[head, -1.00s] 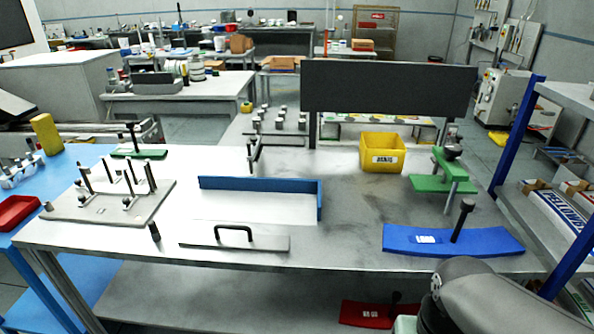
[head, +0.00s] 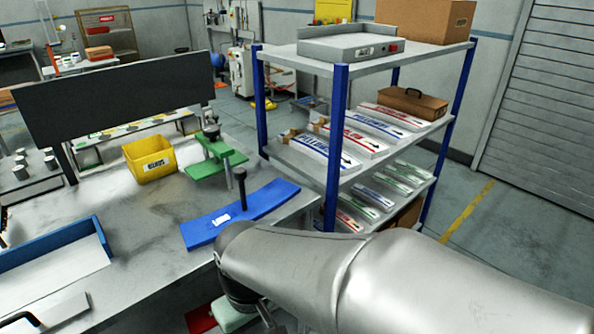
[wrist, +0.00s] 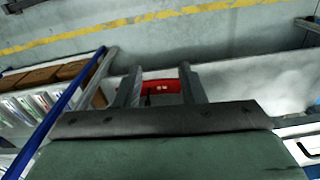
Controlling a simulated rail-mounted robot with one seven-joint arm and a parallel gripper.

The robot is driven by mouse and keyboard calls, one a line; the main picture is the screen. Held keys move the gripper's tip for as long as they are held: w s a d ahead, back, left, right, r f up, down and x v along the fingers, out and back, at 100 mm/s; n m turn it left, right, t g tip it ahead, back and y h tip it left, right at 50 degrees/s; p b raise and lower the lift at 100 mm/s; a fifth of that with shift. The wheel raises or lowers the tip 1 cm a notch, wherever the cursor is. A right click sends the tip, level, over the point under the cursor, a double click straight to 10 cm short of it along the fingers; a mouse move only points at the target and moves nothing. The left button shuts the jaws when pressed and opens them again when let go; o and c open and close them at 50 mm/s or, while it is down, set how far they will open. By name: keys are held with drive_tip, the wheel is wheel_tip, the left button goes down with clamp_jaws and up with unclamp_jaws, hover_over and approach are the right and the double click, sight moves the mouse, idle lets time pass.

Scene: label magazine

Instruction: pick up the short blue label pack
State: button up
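Short label packs lie on the low shelf of the blue-post rack in the head view. Larger packs with blue print (head: 373,124) and red print lie on the shelf above. My gripper (wrist: 161,70) is open and empty in the wrist view, its two fingers apart over the floor and a red plate far below. Several packs (wrist: 28,106) show at the left of that view, away from the fingers; I cannot tell the blue one there.
The rack (head: 335,150) stands right of the steel table (head: 150,220). A blue curved plate with a black handle (head: 240,212) lies at the table's right end. A yellow bin (head: 150,160) and a green fixture (head: 212,158) stand behind it. Floor is free right of the rack.

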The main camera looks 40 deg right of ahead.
idle(0.3)
drive_tip(key=o, duration=0.9)
drive_tip(key=shift+o, duration=0.2)
drive_tip(key=shift+d, duration=0.1)
